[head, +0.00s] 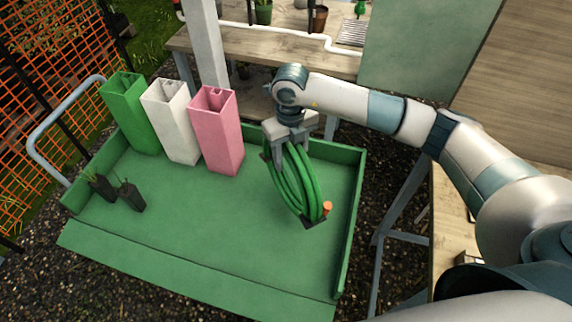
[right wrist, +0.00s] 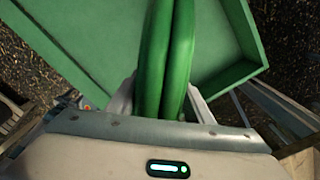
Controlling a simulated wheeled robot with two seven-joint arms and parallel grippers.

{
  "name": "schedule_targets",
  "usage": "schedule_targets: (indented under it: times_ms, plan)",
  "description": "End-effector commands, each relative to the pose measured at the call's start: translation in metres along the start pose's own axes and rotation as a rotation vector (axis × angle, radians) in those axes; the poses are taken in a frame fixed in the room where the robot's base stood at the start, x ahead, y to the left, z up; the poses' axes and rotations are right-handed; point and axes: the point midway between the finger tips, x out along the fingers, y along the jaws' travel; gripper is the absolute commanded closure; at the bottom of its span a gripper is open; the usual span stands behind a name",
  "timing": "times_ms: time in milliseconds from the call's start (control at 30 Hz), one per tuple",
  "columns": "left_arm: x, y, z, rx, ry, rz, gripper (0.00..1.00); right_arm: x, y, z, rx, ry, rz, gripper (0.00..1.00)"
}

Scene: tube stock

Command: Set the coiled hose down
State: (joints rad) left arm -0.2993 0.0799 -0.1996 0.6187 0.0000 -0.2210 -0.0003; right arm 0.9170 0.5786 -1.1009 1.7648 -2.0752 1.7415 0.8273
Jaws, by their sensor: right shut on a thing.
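The coiled green hose (head: 294,182) hangs tilted from my right gripper (head: 293,152) over the right part of the green cart tray (head: 200,240). An orange end piece shows at the coil's lower right. My right gripper is shut on the top of the coil. In the right wrist view the hose strands (right wrist: 167,60) run up from between the fingers, with the cart tray (right wrist: 85,40) beneath. I cannot tell whether the lower end of the coil touches the tray floor. My left gripper is not in view.
Green (head: 130,115), white (head: 171,122) and pink (head: 217,130) square tubes stand at the tray's back left. Two small dark pots (head: 130,195) with plants stand near the left edge. The tray's middle and front are clear. A wooden bench (head: 260,55) stands behind.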

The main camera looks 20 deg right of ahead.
Motion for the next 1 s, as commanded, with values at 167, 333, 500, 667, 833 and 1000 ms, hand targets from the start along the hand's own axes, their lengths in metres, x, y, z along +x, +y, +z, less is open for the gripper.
schedule_targets:
  times_ms: [167,333,500,667,833,1000]
  plan:
    - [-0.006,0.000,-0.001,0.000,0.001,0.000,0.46,0.006,0.013,0.000,-0.001,-0.002,0.001,0.99]
    - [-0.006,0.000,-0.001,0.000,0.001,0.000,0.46,0.007,0.014,0.000,0.000,-0.003,0.001,0.99]
    - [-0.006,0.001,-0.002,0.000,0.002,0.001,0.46,0.007,0.013,0.000,0.000,-0.003,0.001,0.99]
    - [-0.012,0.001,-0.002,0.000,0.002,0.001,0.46,0.014,0.013,-0.001,0.001,0.000,0.001,0.99]
    - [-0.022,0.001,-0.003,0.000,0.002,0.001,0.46,0.033,0.013,0.000,0.001,0.001,0.001,0.99]
    - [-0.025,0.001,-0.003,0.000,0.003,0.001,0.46,0.046,0.013,0.000,0.001,-0.002,0.001,0.99]
